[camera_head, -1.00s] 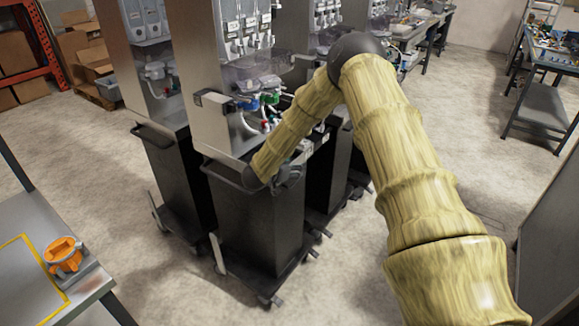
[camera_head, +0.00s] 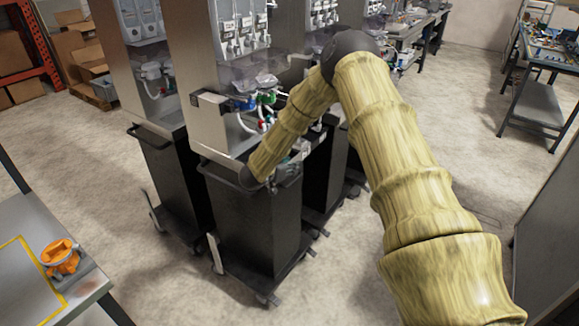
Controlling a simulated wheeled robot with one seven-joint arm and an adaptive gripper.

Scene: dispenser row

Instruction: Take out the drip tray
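The nearest dispenser (camera_head: 208,140) is a tall metal unit with labelled containers and blue, green and red valve fittings (camera_head: 255,102). It stands over a black wheeled cart (camera_head: 258,222) with a bar handle at its top front. I cannot make out a drip tray clearly; the area under the valves is mostly hidden behind my arm. My gripper (camera_head: 288,170) is at the top of this cart, behind the handle and below the valves. It is small, dark and partly covered by my arm, so its fingers and any hold on something cannot be told.
More dispensers on black carts (camera_head: 172,175) stand close on the left and behind. A grey table (camera_head: 25,225) with an orange part (camera_head: 60,257) is at the lower left. A workbench (camera_head: 540,105) is at the right. The floor between is clear.

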